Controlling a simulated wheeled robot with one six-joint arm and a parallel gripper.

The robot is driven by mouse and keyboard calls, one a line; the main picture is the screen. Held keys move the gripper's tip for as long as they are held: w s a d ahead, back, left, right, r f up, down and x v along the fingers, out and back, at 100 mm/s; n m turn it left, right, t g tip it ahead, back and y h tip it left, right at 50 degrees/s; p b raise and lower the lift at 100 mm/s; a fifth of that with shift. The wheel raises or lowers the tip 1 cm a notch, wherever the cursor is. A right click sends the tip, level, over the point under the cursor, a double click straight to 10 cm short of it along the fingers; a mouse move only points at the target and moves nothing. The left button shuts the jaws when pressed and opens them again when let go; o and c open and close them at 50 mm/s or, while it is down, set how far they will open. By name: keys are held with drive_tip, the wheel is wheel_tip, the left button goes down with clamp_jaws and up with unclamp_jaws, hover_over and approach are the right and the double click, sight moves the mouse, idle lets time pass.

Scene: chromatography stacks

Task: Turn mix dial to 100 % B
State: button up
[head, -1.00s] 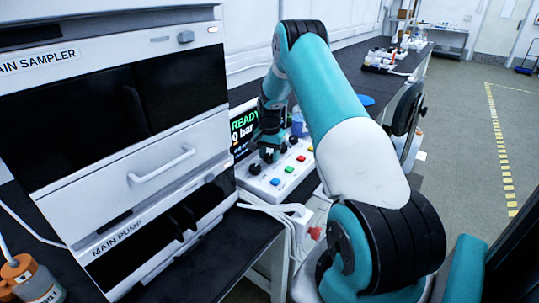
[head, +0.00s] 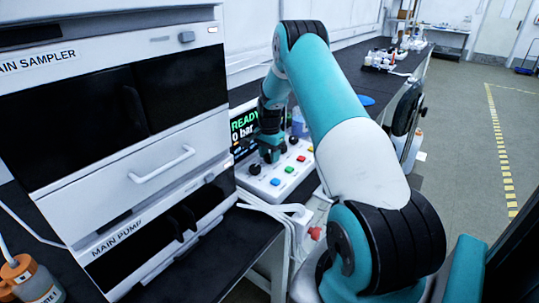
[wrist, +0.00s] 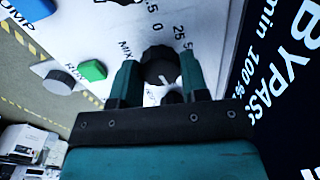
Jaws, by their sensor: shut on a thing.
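The mix dial (wrist: 160,62) is a round black knob on the white control panel (head: 262,186). In the wrist view the printed marks 0 and 25 and part of a further number stand around its far right side. My gripper (wrist: 155,72) has one teal finger on each side of the knob and is shut on it. A small white mark shows low on the knob, near my gripper's body. In the head view my gripper (head: 269,152) reaches down onto the panel and mostly hides the dial.
The panel's dark screen (head: 243,124) reads READY and 0 bar; in the wrist view, BYPASS and "min 100 %" show on a screen (wrist: 280,75). Green (wrist: 92,70), blue (head: 275,182) and red (head: 300,158) buttons and another black knob (head: 254,169) are close by. The sampler stack (head: 110,120) stands left.

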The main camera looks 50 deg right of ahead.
drive_tip(key=o, duration=0.9)
drive_tip(key=shift+r, duration=0.15)
wheel_tip(320, 180, up, 17)
drive_tip(key=shift+r+b, duration=0.15)
drive_tip(key=shift+b, duration=0.4)
drive_tip(key=shift+s+d, duration=0.1)
